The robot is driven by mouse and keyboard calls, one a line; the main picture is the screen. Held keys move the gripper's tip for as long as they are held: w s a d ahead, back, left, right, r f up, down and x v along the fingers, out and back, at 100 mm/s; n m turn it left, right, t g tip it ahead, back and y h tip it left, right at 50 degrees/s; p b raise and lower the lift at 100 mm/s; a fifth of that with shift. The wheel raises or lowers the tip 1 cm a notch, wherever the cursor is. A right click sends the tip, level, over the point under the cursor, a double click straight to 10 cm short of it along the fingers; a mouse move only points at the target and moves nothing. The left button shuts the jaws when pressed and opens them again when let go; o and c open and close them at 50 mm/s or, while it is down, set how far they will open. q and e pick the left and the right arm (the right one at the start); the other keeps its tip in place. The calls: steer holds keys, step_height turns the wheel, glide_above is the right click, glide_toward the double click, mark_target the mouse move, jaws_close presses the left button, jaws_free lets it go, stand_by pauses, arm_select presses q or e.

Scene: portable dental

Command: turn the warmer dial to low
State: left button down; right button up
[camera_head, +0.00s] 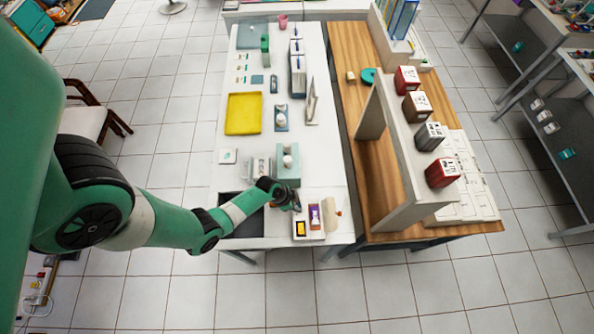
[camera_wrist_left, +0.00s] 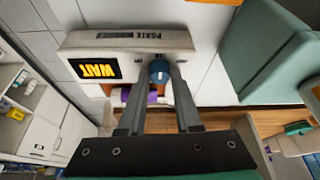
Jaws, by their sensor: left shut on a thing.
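The warmer (camera_wrist_left: 122,42) is a white box with a lettered top edge and a dark display showing orange "WAIT" in the left wrist view. In the head view the warmer (camera_head: 308,236) is at the near right end of the white table. Its round blue dial (camera_wrist_left: 159,72) sits between the fingertips of my left gripper (camera_wrist_left: 160,78), which is shut on it. The dial's setting marks are not readable. In the head view my left gripper (camera_head: 296,206) is at the warmer's back edge, and I cannot make out the dial there. My right gripper is not in view.
A teal box-shaped device (camera_head: 287,166) stands close behind the gripper. A dark tray (camera_head: 240,222) lies under my left arm, and a tan rounded object (camera_head: 332,213) is right of the warmer. A yellow tray (camera_head: 243,113) is farther back. A wooden table with a shelf (camera_head: 385,190) stands to the right.

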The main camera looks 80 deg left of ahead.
arm_select(q)
steer(key=c, duration=0.6)
jaws_free()
steer(key=p+v, duration=1)
steer(key=v, duration=0.1)
steer(key=shift+r, duration=0.3)
steer(key=shift+s, duration=0.1)
